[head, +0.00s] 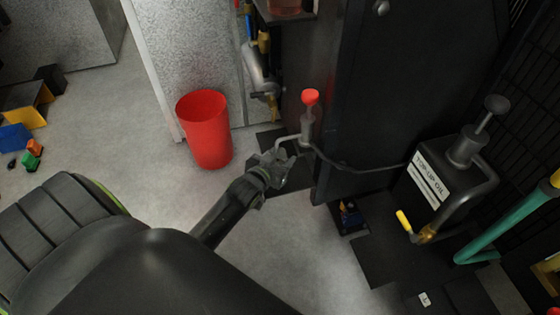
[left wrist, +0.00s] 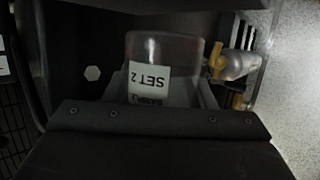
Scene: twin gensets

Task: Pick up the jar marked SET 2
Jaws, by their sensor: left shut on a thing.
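The jar marked SET 2 (left wrist: 165,58) shows in the left wrist view, its white label upside down in the picture. Its lower part in that picture is hidden behind my gripper's dark body. In the head view, a reddish clear jar (head: 285,5) is cut by the top edge on a dark shelf; I cannot read a label there. My right gripper is not in view.
A red bin (head: 207,130) stands left of my gripper. A pipe with a yellow valve (head: 264,82) is beside the cabinet (head: 410,75). A dark hose runs toward the TOP-UP OIL can (head: 430,180) at right. Open floor lies to the left.

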